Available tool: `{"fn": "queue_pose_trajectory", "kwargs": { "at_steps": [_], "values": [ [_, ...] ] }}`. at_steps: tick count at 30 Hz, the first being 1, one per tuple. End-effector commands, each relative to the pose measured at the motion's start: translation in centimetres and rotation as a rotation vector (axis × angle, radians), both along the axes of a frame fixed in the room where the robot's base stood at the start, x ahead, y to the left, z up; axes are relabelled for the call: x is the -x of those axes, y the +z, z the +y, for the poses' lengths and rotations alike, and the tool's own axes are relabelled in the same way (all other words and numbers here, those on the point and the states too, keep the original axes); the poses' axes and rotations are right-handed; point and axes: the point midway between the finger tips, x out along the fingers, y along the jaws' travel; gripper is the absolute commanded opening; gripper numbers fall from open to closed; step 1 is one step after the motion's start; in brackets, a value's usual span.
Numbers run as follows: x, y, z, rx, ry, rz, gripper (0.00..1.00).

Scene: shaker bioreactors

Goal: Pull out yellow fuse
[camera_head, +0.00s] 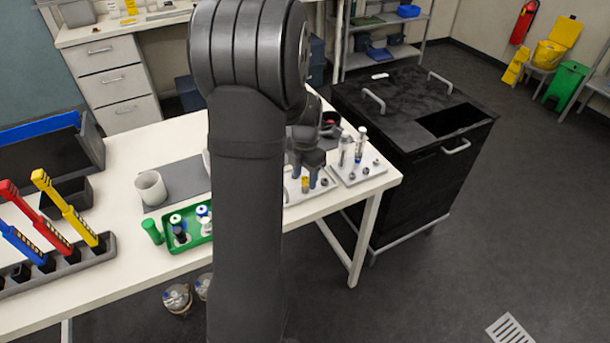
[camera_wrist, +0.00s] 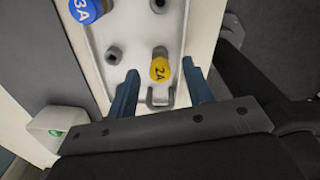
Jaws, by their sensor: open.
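The yellow fuse (camera_wrist: 160,68), marked 2A, stands in the white fuse panel (camera_wrist: 122,28) in the wrist view. It also shows as a small yellow piece (camera_head: 305,184) in the head view, on the bench under my gripper (camera_head: 308,172). My gripper's blue fingers (camera_wrist: 160,75) are open in the wrist view, with their tips on either side of the yellow fuse and gaps between. A blue fuse (camera_wrist: 85,10), marked 3A, sits at the panel's upper left, partly cut off. My arm hides part of the bench in the head view.
Bare sockets (camera_wrist: 113,54) are in the panel. A second panel (camera_head: 358,172) with upright pieces stands to the right. A green tray (camera_head: 190,238) with bottles and a white cup (camera_head: 151,188) are at left. A black cabinet (camera_head: 415,150) stands beside the bench.

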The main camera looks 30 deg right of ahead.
Motion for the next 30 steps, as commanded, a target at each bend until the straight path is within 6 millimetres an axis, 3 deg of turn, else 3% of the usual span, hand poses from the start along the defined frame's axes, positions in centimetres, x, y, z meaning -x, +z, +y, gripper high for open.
{"fn": "queue_pose_trajectory", "kwargs": {
  "at_steps": [11,18,30],
  "values": [
    [0.01,-0.46,0.01,0.0,0.0,0.0,0.45],
    [0.01,-0.45,0.01,0.0,0.0,0.0,0.0],
    [-0.01,-0.07,-0.01,0.001,0.0,-0.001,0.0]
  ]
}}
